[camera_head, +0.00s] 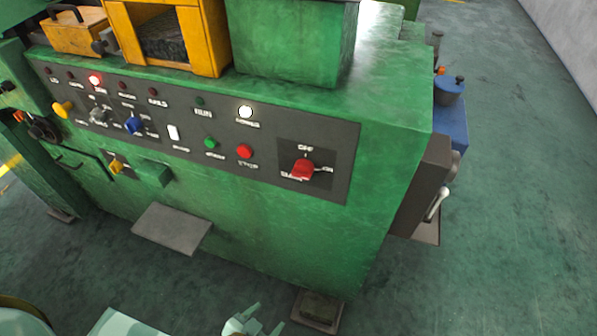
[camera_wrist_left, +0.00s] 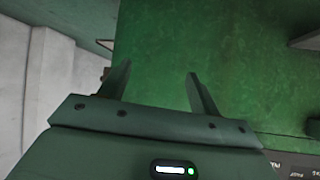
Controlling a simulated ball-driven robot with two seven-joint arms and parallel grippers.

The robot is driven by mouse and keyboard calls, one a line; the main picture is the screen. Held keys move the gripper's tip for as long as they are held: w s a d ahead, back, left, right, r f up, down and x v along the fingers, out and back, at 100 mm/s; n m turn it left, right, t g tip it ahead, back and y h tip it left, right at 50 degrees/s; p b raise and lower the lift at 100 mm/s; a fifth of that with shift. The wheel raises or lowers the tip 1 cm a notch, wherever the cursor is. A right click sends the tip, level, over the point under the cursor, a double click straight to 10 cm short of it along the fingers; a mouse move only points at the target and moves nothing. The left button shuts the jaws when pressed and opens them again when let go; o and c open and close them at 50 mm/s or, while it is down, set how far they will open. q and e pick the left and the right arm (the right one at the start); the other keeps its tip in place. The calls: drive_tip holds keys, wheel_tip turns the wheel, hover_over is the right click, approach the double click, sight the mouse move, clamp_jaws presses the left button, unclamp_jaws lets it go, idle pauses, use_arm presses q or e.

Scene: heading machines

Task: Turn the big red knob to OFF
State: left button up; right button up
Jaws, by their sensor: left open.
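The big red knob (camera_head: 302,170) is on a dark square plate at the right end of the machine's control panel. White lettering stands around it: OFF above, ON to the right, and a partly covered word at lower left. The knob sits slanted, and I cannot tell which label it points to. My left gripper (camera_head: 266,318) is at the bottom of the head view, well below the knob and apart from it. In the left wrist view the same gripper (camera_wrist_left: 157,75) is open and empty before green surface. My right gripper is not in view.
The panel (camera_head: 225,154) also carries a red button (camera_head: 244,151), a green button (camera_head: 210,143), a blue knob (camera_head: 134,125) and a yellow knob (camera_head: 62,109). A grey plate (camera_head: 172,228) juts out below the panel. A dark box (camera_head: 420,187) with a lever stands at the machine's right side.

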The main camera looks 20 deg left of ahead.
use_arm(q)
drive_tip(key=w+d+r+n+t+p, duration=0.1)
drive_tip(key=w+r+t+p, duration=0.15)
drive_tip(key=r, duration=0.55)
drive_tip(key=w+d+r+t+p, duration=0.15)
drive_tip(key=w+r, duration=0.25)
drive_tip(key=r, duration=0.5)
drive_tip(key=n+t+y, duration=0.2)
drive_tip(key=n+t, duration=0.1)
drive_tip(key=t, duration=0.1)
approach(300, 177)
drive_tip(key=w, duration=0.5)
drive_tip(key=w+b, duration=0.1)
drive_tip(key=w, duration=0.3)
drive_tip(key=shift+w+d, duration=0.2)
drive_tip(key=shift+w, duration=0.2)
drive_tip(key=c, duration=1)
